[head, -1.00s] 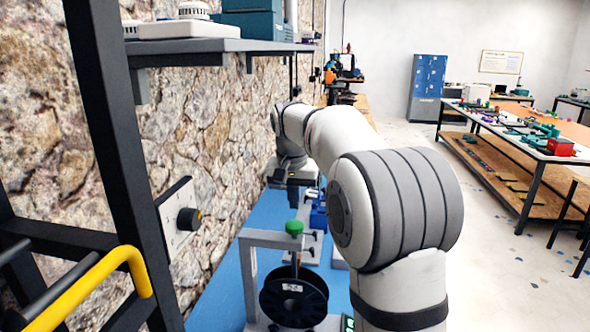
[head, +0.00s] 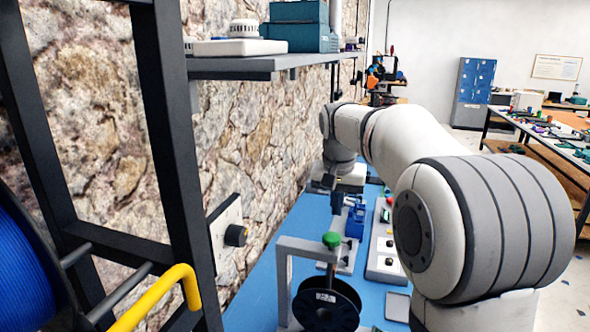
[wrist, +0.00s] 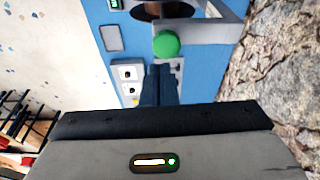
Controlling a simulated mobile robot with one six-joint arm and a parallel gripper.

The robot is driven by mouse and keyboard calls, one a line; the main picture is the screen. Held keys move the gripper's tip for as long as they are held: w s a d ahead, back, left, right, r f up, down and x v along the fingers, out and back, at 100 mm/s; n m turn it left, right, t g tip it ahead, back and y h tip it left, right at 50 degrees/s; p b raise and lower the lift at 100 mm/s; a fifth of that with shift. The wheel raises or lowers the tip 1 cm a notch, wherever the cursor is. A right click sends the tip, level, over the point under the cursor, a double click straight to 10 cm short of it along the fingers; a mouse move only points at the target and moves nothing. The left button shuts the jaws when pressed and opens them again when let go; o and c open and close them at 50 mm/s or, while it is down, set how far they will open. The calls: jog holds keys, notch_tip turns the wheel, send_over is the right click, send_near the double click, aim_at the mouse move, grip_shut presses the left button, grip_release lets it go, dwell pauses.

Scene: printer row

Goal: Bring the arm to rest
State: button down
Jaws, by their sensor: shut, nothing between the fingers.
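My gripper (wrist: 158,72) is shut and empty in the wrist view, its dark fingers pressed together. The head view shows it small at the far end of my outstretched arm (head: 420,150), above the blue worktop (head: 262,290). A green knob (wrist: 167,44) lies just beyond the fingertips in the wrist picture; whether they touch is unclear there. In the head view the knob (head: 332,240) tops a grey frame with a black spool (head: 325,306), nearer than the gripper and apart from it.
A stone wall (head: 110,130) and grey shelf (head: 235,67) run along the left. A black rack post (head: 170,130), yellow bar (head: 165,295) and blue spool (head: 25,270) stand close at left. A control box (head: 385,255) sits on the worktop. Open floor lies at right.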

jog(key=s+f+n, duration=0.1)
jog(key=s+f, duration=0.2)
jog(key=s, duration=0.6)
jog(key=s+f+n, duration=0.1)
jog(key=s+f, duration=0.3)
jog(key=s, duration=0.6)
jog(key=s+f+n+t, duration=0.1)
jog(key=s+f+n, duration=0.1)
jog(key=s, duration=0.8)
jog(key=shift+f+y, duration=0.4)
jog(key=shift+f, duration=0.35)
jog(key=shift+a, duration=0.1)
